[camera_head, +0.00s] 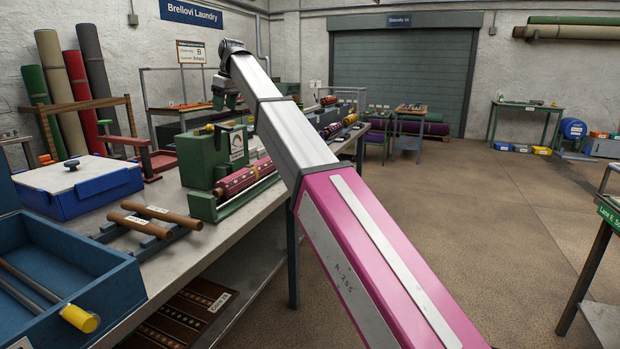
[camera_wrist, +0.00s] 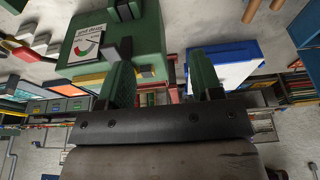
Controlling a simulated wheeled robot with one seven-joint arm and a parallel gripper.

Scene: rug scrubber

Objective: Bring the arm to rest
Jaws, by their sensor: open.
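My arm (camera_head: 350,230), with a pink lower link and a silver upper link, reaches from the bottom right up to the top centre-left in the head view. It stands raised across the front of the workbench. My gripper (camera_head: 226,97) hangs at its far end, above and behind the green machine (camera_head: 205,160). In the wrist view, the two green fingers of my gripper (camera_wrist: 163,85) stand well apart with nothing held between them. The green machine (camera_wrist: 130,45), with a dial card on it, shows beyond the left finger. I cannot tell the exact gap between gripper and machine.
The workbench (camera_head: 222,235) carries a blue box with a white lid (camera_head: 80,183), brown rollers (camera_head: 140,222), a blue tray (camera_head: 60,270) and a patterned roll (camera_head: 243,178). A table edge (camera_head: 608,215) stands at the right. Open floor (camera_head: 480,215) lies between.

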